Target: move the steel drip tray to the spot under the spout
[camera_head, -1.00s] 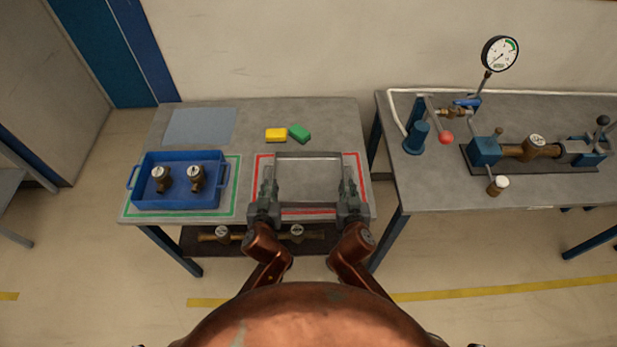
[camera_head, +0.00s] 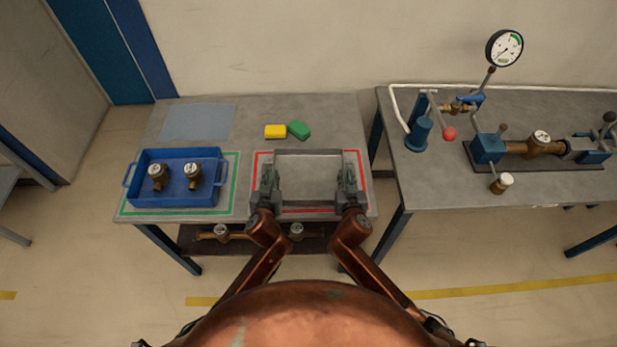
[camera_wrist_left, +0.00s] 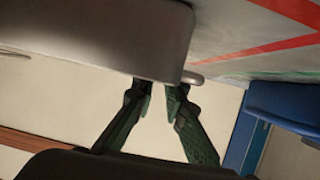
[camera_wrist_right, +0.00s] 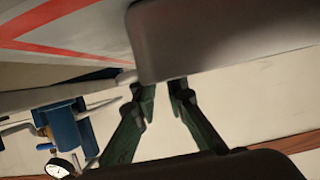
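The steel drip tray (camera_head: 308,153) is a grey rectangular tray over the red-framed area on the left table, roughly level. My left gripper (camera_head: 267,183) is at its left side and my right gripper (camera_head: 350,183) at its right side. In the left wrist view, the fingers (camera_wrist_left: 158,92) are nearly together at the edge of the tray (camera_wrist_left: 110,35), with a handle end beside them. The right wrist view shows the same grip (camera_wrist_right: 162,90) on the tray (camera_wrist_right: 210,40). Both look closed on its handles, which are mostly hidden. I cannot tell whether the tray touches the table.
A blue crate (camera_head: 133,201) with two brass meters stands on the left. Yellow (camera_head: 275,132) and green (camera_head: 299,130) sponges lie behind the tray. The right bench (camera_head: 440,190) carries piping, a brass meter (camera_head: 541,138) and a gauge (camera_head: 504,48). A gap separates table and bench.

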